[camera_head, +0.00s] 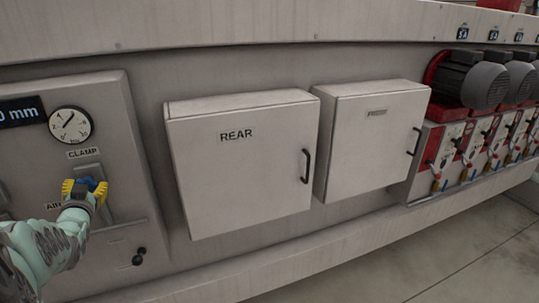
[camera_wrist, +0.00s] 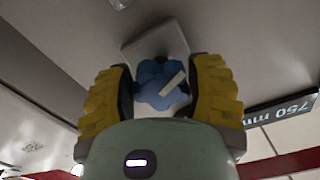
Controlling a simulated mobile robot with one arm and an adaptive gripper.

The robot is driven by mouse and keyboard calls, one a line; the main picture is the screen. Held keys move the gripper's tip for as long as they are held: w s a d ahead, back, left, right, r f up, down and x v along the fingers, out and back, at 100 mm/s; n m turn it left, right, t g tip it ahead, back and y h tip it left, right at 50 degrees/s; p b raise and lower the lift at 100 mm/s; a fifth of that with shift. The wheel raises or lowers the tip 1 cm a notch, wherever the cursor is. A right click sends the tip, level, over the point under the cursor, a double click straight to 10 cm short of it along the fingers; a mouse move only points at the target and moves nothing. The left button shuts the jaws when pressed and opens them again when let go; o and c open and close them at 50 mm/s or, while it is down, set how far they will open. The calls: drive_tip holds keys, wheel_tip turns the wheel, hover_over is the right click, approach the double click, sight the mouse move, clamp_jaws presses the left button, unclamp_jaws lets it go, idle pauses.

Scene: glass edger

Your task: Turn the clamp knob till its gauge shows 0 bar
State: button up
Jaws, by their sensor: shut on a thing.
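The blue clamp knob (camera_head: 91,182) sits on the control panel below the CLAMP label (camera_head: 83,153). In the wrist view the knob (camera_wrist: 150,76) is lobed, with a pale pointer bar slanting up to the right. My gripper (camera_head: 84,189) is shut on it, a yellow ridged finger on either side; the gripper (camera_wrist: 162,92) faces the knob in the wrist view. The round gauge (camera_head: 70,125) is above the label. Its dark needle seems to point up and right, but its numbers are too small to read. My gripper hides part of the knob in the head view.
A display (camera_head: 21,112) ending in "0 mm" is left of the gauge. A small black knob (camera_head: 138,257) is low on the panel. A REAR cabinet (camera_head: 240,170) and another cabinet (camera_head: 372,140) stand to the right, then motors (camera_head: 468,80). Floor (camera_head: 450,245) in front is clear.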

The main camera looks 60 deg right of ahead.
drive_tip(key=shift+n, duration=0.6)
idle(0.3)
drive_tip(key=o, duration=1.2)
drive_tip(key=shift+a, duration=0.1)
drive_tip(key=shift+v, duration=3.7)
